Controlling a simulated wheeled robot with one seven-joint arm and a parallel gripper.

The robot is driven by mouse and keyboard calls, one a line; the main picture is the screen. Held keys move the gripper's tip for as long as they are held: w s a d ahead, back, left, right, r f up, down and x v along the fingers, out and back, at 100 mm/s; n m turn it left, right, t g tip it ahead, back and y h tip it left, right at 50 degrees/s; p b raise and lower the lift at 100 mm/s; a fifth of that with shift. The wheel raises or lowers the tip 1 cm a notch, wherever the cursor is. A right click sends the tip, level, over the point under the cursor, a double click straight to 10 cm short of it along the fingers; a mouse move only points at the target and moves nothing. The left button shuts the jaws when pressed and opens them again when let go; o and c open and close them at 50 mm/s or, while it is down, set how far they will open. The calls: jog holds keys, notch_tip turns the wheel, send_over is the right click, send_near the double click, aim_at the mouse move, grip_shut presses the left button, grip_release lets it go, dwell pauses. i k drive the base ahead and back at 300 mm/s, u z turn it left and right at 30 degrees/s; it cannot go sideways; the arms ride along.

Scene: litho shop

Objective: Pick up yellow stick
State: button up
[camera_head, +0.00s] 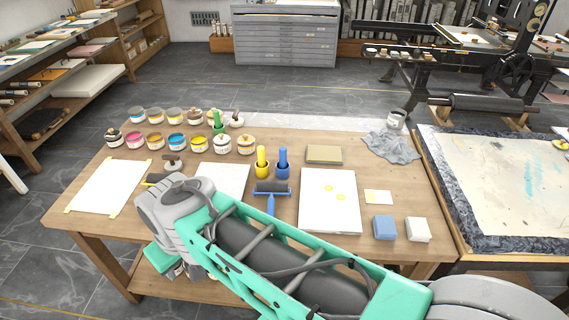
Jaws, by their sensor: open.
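The yellow stick (262,155) stands upright in a small yellow cup (262,170) near the middle of the wooden table. Its lower end is hidden inside the cup. A blue stick (283,157) stands in a blue cup (283,172) close to its right. A green stick (217,119) stands farther back, among the jars. My arm crosses the front of the table from the lower right, with its bulky joint left of and nearer than the yellow stick. My gripper's fingers do not show; the arm's end is hidden behind or below that joint.
Several ink jars (177,141) stand at the back left. A blue-handled roller (272,188) lies just in front of the cups. A white slab with yellow spots (329,200), a tan block (324,154) and a crumpled grey cloth (391,147) lie to the right.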

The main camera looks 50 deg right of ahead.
aim_at(261, 149)
jog(key=z, duration=2.45)
jog(key=k, duration=0.8)
jog(key=u, duration=0.9)
jog(key=i, duration=1)
jog(key=z, duration=0.05)
